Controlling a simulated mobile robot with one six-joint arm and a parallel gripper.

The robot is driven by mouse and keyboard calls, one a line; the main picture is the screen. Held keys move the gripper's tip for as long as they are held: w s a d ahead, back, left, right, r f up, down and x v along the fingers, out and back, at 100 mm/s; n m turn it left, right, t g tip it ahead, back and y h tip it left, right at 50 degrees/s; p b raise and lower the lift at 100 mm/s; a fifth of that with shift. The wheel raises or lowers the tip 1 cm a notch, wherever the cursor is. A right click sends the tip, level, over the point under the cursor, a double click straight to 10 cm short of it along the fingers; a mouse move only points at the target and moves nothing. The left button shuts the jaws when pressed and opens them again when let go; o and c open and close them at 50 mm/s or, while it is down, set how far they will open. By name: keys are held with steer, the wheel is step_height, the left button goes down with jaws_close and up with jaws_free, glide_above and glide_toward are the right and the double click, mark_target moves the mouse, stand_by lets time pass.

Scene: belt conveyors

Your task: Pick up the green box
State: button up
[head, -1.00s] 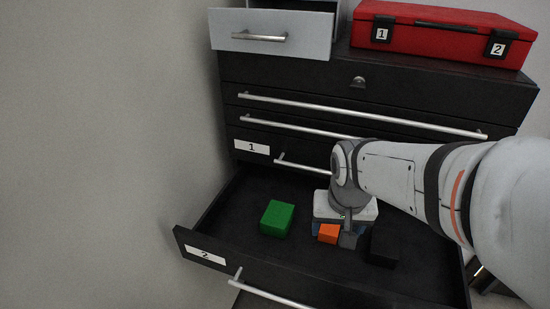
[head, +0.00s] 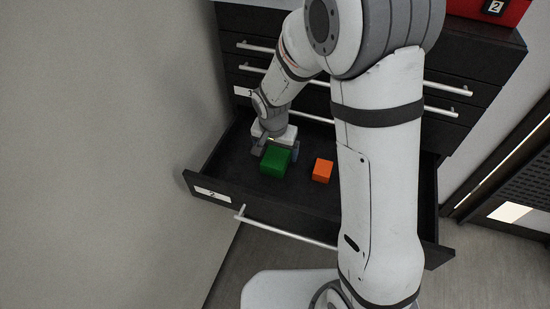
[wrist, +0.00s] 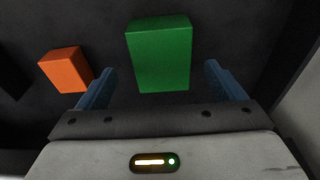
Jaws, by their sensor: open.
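The green box (head: 275,161) lies in the open drawer labelled 2, toward its left side. My gripper (head: 276,149) is at the box, just behind it in the head view. In the wrist view the green box (wrist: 160,55) lies ahead of and between the two blue fingers of my gripper (wrist: 163,85). The fingers are apart, with a gap on both sides of the box. I cannot tell how far down the fingers reach beside it.
An orange box (head: 322,170) lies in the drawer to the right of the green one; it also shows in the wrist view (wrist: 66,69). The drawer's front wall (head: 225,198) and handle (head: 285,232) face me. A red case (head: 490,10) stands on top.

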mark_target(276, 156)
steer(key=f, duration=0.2)
steer(key=w+f+p, duration=0.1)
steer(key=f, duration=0.1)
steer(key=shift+f, duration=0.3)
steer(key=shift+f+b, duration=0.25)
steer(key=shift+b, duration=0.2)
stand_by(0.4)
steer(key=shift+c, duration=0.3)
steer(key=c, duration=1.1)
steer(key=shift+c, duration=0.3)
steer(key=shift+r, duration=0.15)
